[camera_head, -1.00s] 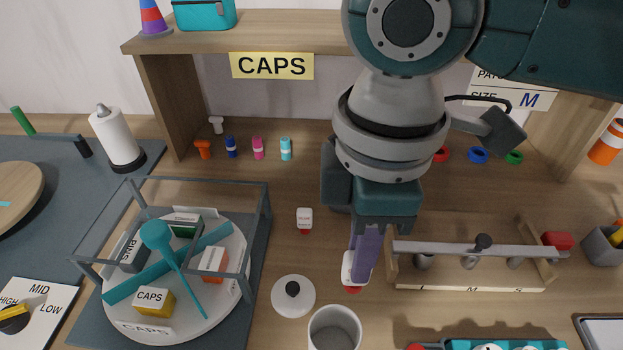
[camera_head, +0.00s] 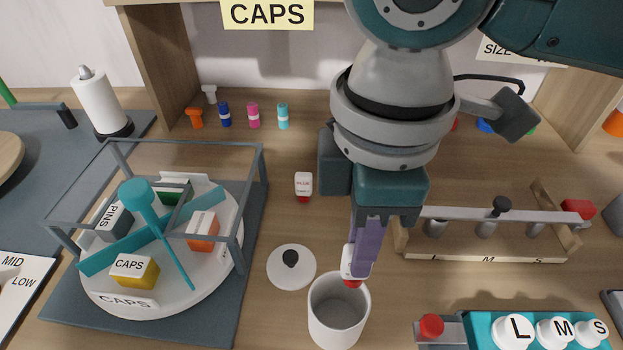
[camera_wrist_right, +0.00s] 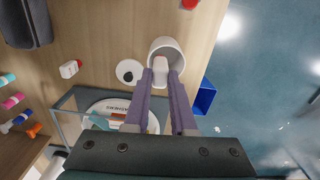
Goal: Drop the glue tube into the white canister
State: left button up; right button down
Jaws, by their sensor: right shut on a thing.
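The glue tube (camera_head: 347,262), white with a red cap pointing down, is held between the purple fingers of my right gripper (camera_head: 361,262). In the right wrist view the tube (camera_wrist_right: 160,66) sits between the fingertips (camera_wrist_right: 161,74) and overlaps the canister's opening. The white canister (camera_head: 338,325) stands open and upright on the bench, empty as far as I see. In the head view the red cap overlaps the canister's far rim; its exact height above it is unclear. The canister also shows in the right wrist view (camera_wrist_right: 179,42). My left gripper is not in view.
A white lid with a black knob (camera_head: 291,268) lies left of the canister. Another small white tube with a red cap (camera_head: 303,186) stands behind it. A caged turntable (camera_head: 165,300) is at left, a slotted wooden rack (camera_head: 490,250) and teal tray (camera_head: 480,330) at right.

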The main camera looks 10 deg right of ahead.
jog(key=c, duration=0.7)
grip_release()
jog(key=shift+o, duration=0.2)
notch_tip(320, 180, up, 10)
jog(key=shift+p, duration=0.35)
jog(key=shift+a, duration=0.1)
